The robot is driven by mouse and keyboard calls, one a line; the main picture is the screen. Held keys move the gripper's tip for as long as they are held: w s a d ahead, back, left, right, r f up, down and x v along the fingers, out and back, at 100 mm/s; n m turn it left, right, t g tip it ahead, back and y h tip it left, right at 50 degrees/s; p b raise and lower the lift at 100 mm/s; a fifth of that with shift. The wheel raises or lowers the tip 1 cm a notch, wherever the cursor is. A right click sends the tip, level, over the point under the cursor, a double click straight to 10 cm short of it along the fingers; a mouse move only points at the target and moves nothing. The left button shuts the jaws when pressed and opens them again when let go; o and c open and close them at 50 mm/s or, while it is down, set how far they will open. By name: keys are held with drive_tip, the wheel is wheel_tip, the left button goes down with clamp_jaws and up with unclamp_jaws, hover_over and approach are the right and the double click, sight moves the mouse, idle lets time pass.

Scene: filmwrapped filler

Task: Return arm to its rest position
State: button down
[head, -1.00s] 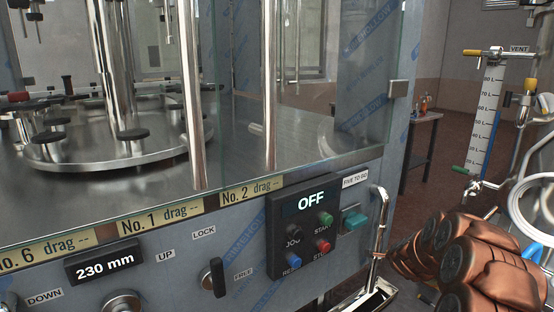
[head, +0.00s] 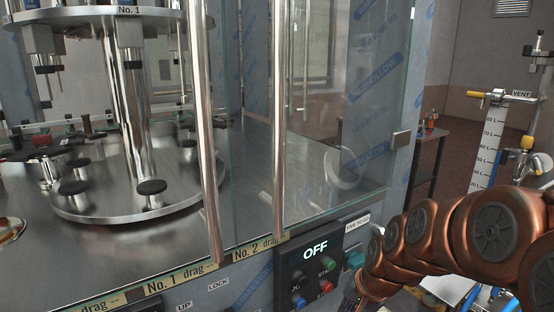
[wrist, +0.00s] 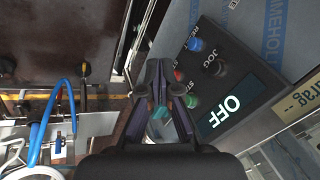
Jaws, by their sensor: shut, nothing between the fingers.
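My copper-coloured arm (head: 420,235) reaches in from the right in the head view. Its far end hangs low beside the control panel, and the fingers cannot be made out there. In the wrist view my gripper (wrist: 161,72) has its dark fingers together, with nothing held. The black control panel (head: 311,265), reading OFF, is just left of the arm in the head view. It also shows on the right in the wrist view (wrist: 224,85), tilted, with red, green, blue and black buttons. A teal part (head: 355,260) sits beside the panel, partly behind the arm.
The filler's glass door (head: 325,110) with upright metal handles stands left of the arm. Inside is a round steel turntable (head: 150,205). A scaled column with a VENT valve (head: 500,97) and pipework stand close on the right. A small table (head: 432,135) is behind.

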drive_tip(key=s+d+r+n+g+h+p, duration=0.1)
drive_tip(key=s+r+n+g+p, duration=0.1)
drive_tip(key=s, duration=1.1)
drive_tip(key=s+d+r+n+g+h+p, duration=0.1)
drive_tip(key=s+r+p, duration=0.6)
drive_tip(key=s, duration=0.7)
wheel_tip(320, 180, up, 2)
drive_tip(key=d+n+g, duration=0.1)
drive_tip(key=n+g, duration=0.1)
drive_tip(key=n, duration=0.1)
drive_tip(key=shift+s+r+g+h, duration=0.2)
drive_tip(key=shift+r+g+h, duration=0.05)
drive_tip(key=shift+g+h, duration=0.05)
